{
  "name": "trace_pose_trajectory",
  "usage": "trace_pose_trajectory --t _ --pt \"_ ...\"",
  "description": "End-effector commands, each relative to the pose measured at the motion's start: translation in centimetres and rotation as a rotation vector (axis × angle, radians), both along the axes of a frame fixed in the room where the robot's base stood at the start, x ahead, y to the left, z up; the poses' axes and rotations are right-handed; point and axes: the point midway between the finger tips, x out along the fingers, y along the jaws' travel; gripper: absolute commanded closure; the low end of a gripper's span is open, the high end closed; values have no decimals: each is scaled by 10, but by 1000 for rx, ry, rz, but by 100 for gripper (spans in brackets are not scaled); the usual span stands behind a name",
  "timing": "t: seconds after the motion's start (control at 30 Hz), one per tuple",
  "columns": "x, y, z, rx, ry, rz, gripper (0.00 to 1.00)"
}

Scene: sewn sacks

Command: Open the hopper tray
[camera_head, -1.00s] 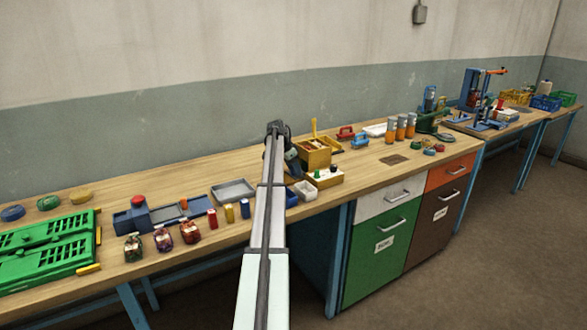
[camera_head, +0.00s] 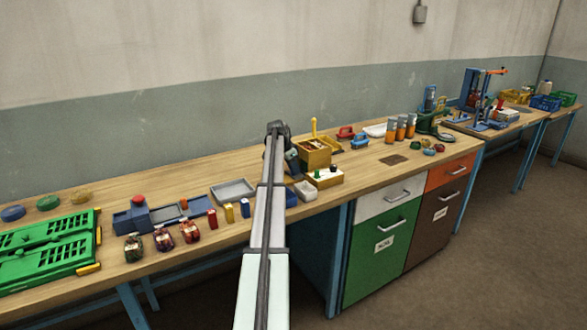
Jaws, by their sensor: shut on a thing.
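An ochre box-like hopper (camera_head: 314,153) stands on the wooden bench, just right of the end of my arm. A yellow tray-like part (camera_head: 331,147) shows at its right side, and an upright yellow handle rises behind it. My gripper (camera_head: 292,163) is a dark shape at the left side of the hopper, pointing down. It is shut on a part at the hopper, which I take to be the tray. The fingertips and the grasped part are too small and partly hidden to see clearly.
A blue bin (camera_head: 291,197) is beside my arm. A grey tray (camera_head: 233,190) lies to the left.

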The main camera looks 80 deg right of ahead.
Motion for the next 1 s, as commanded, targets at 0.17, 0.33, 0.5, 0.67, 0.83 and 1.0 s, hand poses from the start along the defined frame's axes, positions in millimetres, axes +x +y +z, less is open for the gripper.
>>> trace_pose_trajectory --t 0.17,0.33,0.5,0.67,0.83,1.0 --pt "10 11 -1 2 -1 2 100" --pt "40 43 -1 3 -1 3 100" --pt "66 68 -1 3 -2 2 100" --pt "76 77 -1 2 -2 1 100" --pt "76 76 -1 3 -1 0 100" --pt "76 76 -1 3 -1 0 70"
